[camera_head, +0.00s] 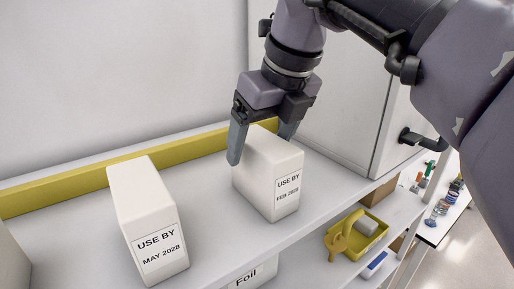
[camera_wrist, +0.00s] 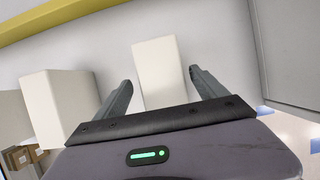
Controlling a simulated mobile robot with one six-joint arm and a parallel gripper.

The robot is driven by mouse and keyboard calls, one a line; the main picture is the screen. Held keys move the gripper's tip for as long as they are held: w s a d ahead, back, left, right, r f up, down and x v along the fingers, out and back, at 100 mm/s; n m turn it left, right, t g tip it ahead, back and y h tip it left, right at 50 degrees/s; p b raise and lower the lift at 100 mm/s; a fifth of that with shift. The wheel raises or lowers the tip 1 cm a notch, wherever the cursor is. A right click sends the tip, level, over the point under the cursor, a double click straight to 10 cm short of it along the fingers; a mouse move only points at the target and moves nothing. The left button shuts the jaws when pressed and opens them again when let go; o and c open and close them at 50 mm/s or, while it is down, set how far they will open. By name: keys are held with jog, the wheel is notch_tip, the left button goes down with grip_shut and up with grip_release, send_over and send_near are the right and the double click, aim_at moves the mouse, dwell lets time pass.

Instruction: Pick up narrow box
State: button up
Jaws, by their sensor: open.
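A narrow white box (camera_head: 268,176) labelled "USE BY FEB 2028" stands upright on the shelf. My gripper (camera_head: 262,146) is open above and around its top rear part, with one finger at the box's left side and the other behind its right side. In the wrist view the box (camera_wrist: 158,72) lies between the two open fingers of my gripper (camera_wrist: 160,88), with gaps visible on both sides. A second narrow white box (camera_head: 148,222) labelled "USE BY MAY 2028" stands to the left, apart from the gripper. It also shows in the wrist view (camera_wrist: 60,105).
A yellow strip (camera_head: 80,184) runs along the back of the shelf (camera_head: 215,236). A white cabinet (camera_head: 345,110) stands close on the right. Part of another white box (camera_head: 10,262) shows at the far left. A yellow bin (camera_head: 368,228) sits on a lower shelf.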

jog(key=x, duration=0.3)
jog(key=shift+s+d, duration=0.1)
jog(key=shift+d, duration=0.25)
jog(key=shift+a+f, duration=0.2)
jog(key=shift+a, duration=0.05)
jog(key=shift+d, duration=0.15)
jog(key=shift+f+b, duration=0.25)
jog(key=shift+b, duration=0.1)
jog(key=c, duration=1.7)
jog(key=shift+r, duration=0.1)
jog(key=shift+c, duration=0.2)
